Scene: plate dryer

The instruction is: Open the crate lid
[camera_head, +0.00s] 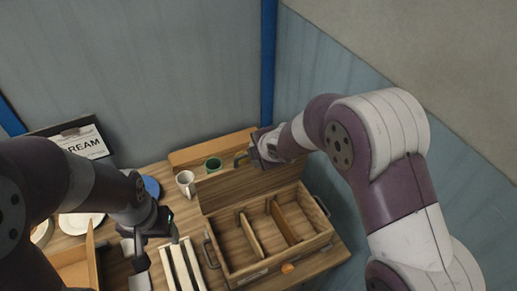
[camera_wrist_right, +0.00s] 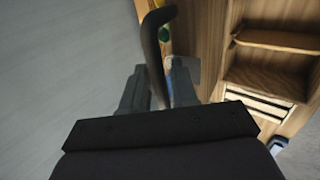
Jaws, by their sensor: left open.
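The wooden crate (camera_head: 232,248) stands on the table with its inside showing, split by thin dividers. Its wooden lid (camera_head: 235,187) is raised and stands up along the crate's far side. The lid's dark bent handle (camera_head: 240,158) is at its top edge. My right gripper (camera_head: 262,158) is at this handle. In the right wrist view the handle (camera_wrist_right: 154,48) passes between the two fingers of my right gripper (camera_wrist_right: 158,88), which sit close against it. My left gripper (camera_head: 156,242) is open and empty, left of the crate, above the table near the white slats.
White slats (camera_head: 181,266) lie just left of the crate. A white mug (camera_head: 185,184) and a green cup (camera_head: 212,164) stand beyond. Plates (camera_head: 80,222), a cardboard box (camera_head: 78,268) and a lettered sign (camera_head: 84,143) are at left. Walls close off the back and right.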

